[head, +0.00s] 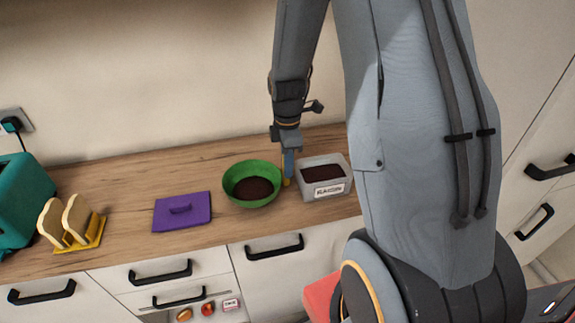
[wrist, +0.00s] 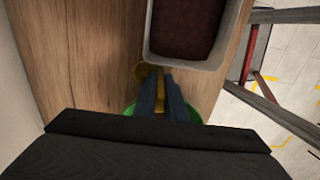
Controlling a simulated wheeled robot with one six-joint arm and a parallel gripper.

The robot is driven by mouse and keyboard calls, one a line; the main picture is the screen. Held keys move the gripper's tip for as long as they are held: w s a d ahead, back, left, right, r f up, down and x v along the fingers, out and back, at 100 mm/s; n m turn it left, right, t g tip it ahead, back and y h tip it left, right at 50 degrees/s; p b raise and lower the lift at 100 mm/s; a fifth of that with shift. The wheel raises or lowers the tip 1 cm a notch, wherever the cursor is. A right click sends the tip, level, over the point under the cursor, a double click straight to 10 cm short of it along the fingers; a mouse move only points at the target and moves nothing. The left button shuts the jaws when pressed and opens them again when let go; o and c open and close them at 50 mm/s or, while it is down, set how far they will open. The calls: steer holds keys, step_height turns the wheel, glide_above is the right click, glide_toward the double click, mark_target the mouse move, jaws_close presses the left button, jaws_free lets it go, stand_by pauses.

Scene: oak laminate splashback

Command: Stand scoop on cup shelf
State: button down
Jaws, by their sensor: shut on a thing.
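My gripper (head: 289,166) points down at the counter between the green bowl (head: 229,180) and the grey bin (head: 336,188). It is shut on a slim yellow-brown thing, seemingly the scoop (head: 287,183), whose lower end is near the counter. In the wrist view the scoop's rounded end (wrist: 141,72) shows just past the fingertips (wrist: 158,85), beside the bin. The fingers hide much of it. I cannot tell if it touches the counter. The green bowl and the bin both hold dark brown contents. I cannot make out a cup shelf in either view.
A purple lid-like board (head: 182,217) with a handle lies left of the bowl. A yellow toast rack (head: 88,238) with bread and a teal toaster (head: 14,205) stand farther left.

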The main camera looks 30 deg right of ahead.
steer(key=shift+f, duration=0.25)
steer(key=shift+f, duration=0.1)
steer(key=c, duration=1.8)
jaws_free()
